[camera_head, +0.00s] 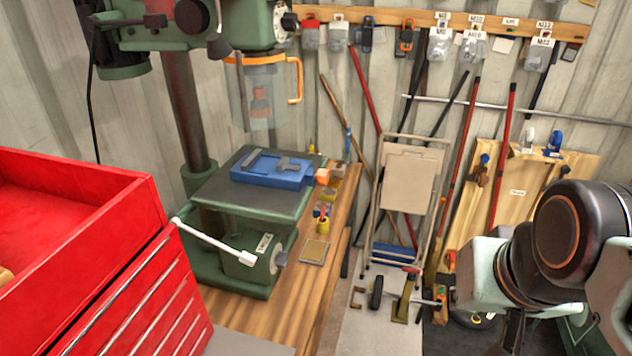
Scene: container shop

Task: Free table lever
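A green drill press stands at the left centre with a dark square table (255,205). A pale lever rod (212,240) with a white end slants down to the right in front of the press, beside the red tool chest. I cannot tell where its left end is fixed. A grey knob (280,260) sits on the green base to its right. A blue vise (270,168) lies on the press table. My arm is at the lower right, well apart from the lever. A dark part (512,330) below it may be my gripper, but its fingers are not clear.
A red tool chest (100,270) blocks the lower left, close to the lever. The wooden bench (310,290) holds small items at the press's right. An orange-rimmed clear guard (262,90) hangs above the table.

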